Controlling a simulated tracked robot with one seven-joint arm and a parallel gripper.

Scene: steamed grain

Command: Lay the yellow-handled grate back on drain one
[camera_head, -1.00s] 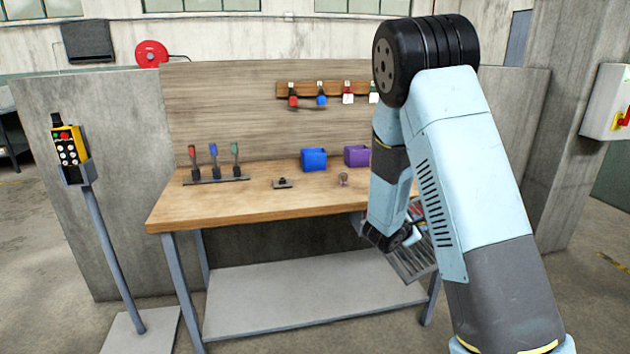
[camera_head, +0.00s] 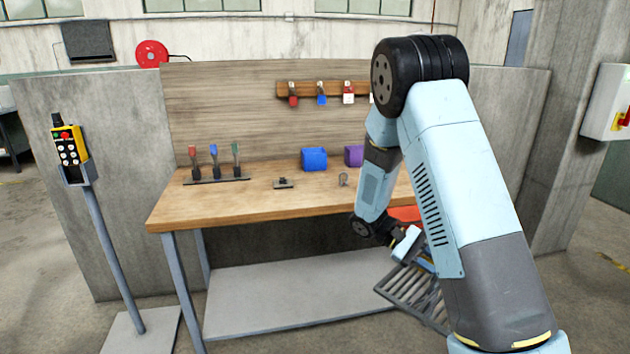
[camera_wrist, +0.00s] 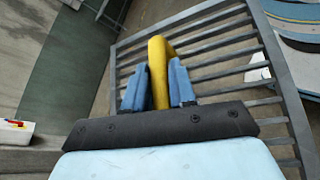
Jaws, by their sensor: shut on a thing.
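The grate (camera_head: 408,288) is a grey barred panel. It hangs in the air at the right end of the bench, low beside the lower shelf, partly hidden behind my arm. In the wrist view the grate (camera_wrist: 215,56) fills much of the picture, with bars running across inside a flat frame. Its yellow handle (camera_wrist: 157,52) stands between the two blue fingers. My gripper (camera_wrist: 158,86) is shut on this handle. In the head view the gripper is mostly hidden by my arm. I cannot make out drain one in either view.
A wooden workbench (camera_head: 250,203) carries a blue bin (camera_head: 314,159), a purple bin (camera_head: 354,155) and several upright tools. An orange-red thing (camera_head: 405,213) shows partly behind my arm. A control pendant (camera_head: 67,150) stands on a post at left. A switch box (camera_head: 606,103) is at right.

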